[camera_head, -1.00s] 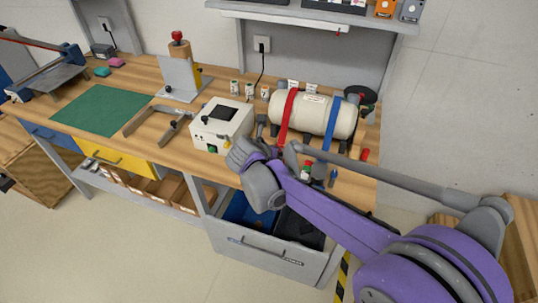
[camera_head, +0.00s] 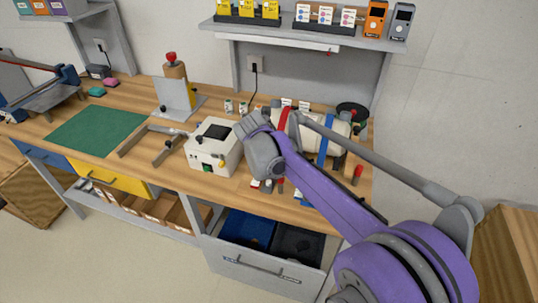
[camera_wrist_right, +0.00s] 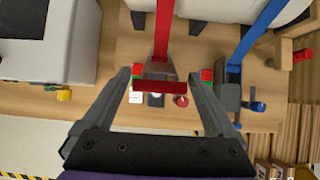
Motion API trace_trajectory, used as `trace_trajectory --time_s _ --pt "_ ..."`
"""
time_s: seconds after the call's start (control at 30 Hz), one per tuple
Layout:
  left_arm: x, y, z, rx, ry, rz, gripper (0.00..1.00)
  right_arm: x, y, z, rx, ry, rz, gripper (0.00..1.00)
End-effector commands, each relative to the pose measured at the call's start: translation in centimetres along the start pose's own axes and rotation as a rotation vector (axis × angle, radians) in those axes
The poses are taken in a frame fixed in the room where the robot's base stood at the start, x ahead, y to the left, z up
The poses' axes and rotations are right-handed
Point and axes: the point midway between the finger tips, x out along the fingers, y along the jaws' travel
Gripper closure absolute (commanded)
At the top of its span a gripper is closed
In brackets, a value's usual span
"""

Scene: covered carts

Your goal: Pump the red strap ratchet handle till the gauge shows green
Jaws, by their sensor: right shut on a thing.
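The cream tank (camera_head: 311,132) lies on the right of the bench, with a red strap (camera_head: 283,118) and a blue strap (camera_head: 322,146) around it. In the right wrist view the red strap (camera_wrist_right: 164,30) runs down to a grey ratchet with a wide red handle bar (camera_wrist_right: 160,87). My right gripper (camera_wrist_right: 160,78) has a finger at each side of this bar and is shut on it. The blue strap (camera_wrist_right: 262,32) ends at its own ratchet (camera_wrist_right: 231,90) on the right. In the head view my right arm hides the gripper and red ratchet. I cannot make out the gauge reading.
A cream box (camera_head: 214,147) stands left of the tank, close to my right wrist. A red knob (camera_wrist_right: 181,100) and small cards lie near the handle. A green mat (camera_head: 97,131) and a clamp stand (camera_head: 176,90) are further left. Open bins sit below.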

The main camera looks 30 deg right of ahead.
Motion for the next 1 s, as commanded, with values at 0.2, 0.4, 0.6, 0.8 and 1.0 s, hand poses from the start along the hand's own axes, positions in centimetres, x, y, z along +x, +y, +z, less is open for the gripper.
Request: trace_trajectory --time_s 0.2,0.4,0.6,0.8,1.0 --pt "0.0 0.0 0.0 0.0 0.0 0.0 1.0 0.1 -0.1 0.2 -0.001 -0.006 -0.001 1.0" --pt "0.0 0.0 0.0 0.0 0.0 0.0 1.0 0.0 0.0 0.1 0.0 -0.004 -0.001 0.0" --pt "0.0 0.0 0.0 0.0 0.0 0.0 1.0 -0.9 0.0 0.1 -0.002 -0.003 0.0 0.0" --pt "-0.1 0.0 -0.1 0.0 0.001 0.0 1.0 -4.5 0.0 0.1 -0.003 -0.003 0.001 0.0" --pt "-0.1 0.0 -0.1 0.0 0.001 0.0 1.0 -8.3 0.0 0.1 -0.002 -0.003 0.0 0.0"
